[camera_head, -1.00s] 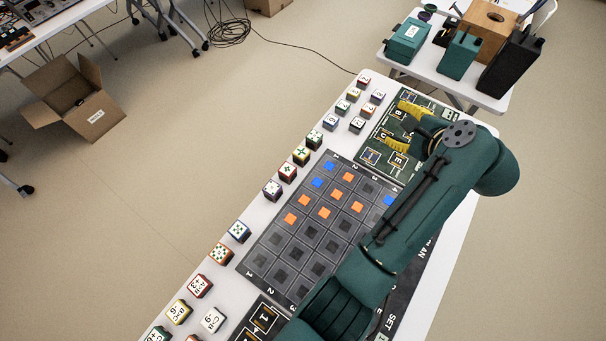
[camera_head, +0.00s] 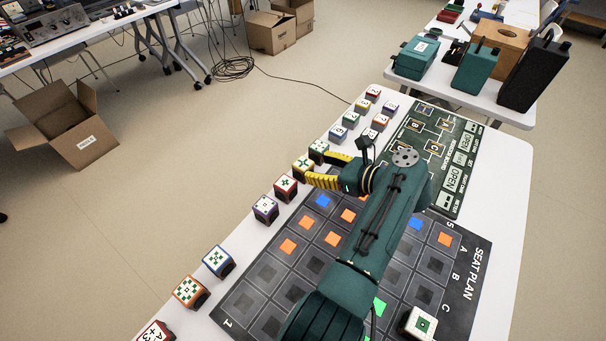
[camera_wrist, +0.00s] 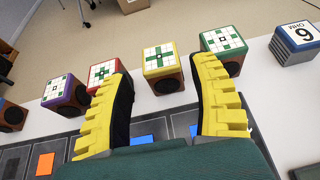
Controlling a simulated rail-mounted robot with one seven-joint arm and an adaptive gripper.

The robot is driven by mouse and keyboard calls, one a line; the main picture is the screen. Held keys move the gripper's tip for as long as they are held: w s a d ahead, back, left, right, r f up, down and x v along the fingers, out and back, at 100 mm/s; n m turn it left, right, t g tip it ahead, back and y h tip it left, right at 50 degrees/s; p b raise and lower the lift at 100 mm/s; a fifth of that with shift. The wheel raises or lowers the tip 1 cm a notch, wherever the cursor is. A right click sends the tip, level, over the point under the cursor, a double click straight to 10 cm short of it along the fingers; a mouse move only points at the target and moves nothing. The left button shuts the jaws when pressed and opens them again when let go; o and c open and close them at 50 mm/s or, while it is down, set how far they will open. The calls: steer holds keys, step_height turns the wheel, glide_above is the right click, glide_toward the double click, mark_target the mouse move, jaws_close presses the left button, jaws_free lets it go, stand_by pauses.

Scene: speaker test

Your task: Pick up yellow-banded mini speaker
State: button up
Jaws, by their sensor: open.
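The yellow-banded mini speaker (camera_wrist: 160,68) is a small cube with a green-and-white patterned top and a dark round front. In the wrist view it appears between and just beyond the fingertips of my gripper (camera_wrist: 165,75). In the head view the speaker (camera_head: 301,164) stands in the row along the table's left edge, partly hidden by a finger. My gripper (camera_head: 319,168) is open and empty, its yellow ribbed fingers pointing left toward the speaker. I cannot tell whether a finger touches it.
A red-banded speaker (camera_wrist: 104,74) and a green-banded speaker (camera_wrist: 223,42) stand close on either side. A purple-banded speaker (camera_head: 265,209) is further along the row. The dark seat-plan board (camera_head: 463,275) with coloured squares lies under my arm.

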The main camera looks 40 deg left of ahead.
mark_target(305, 164)
steer(key=b+x, duration=0.2)
steer(key=x, duration=0.1)
steer(key=b+x, duration=0.2)
steer(key=shift+s+a+f, duration=0.15)
steer(key=shift+a+f, duration=0.1)
steer(key=shift+f, duration=0.15)
steer(key=shift+a+r, duration=0.1)
steer(key=shift+a, duration=0.05)
steer(key=shift+c, duration=0.3)
steer(key=c, duration=0.9)
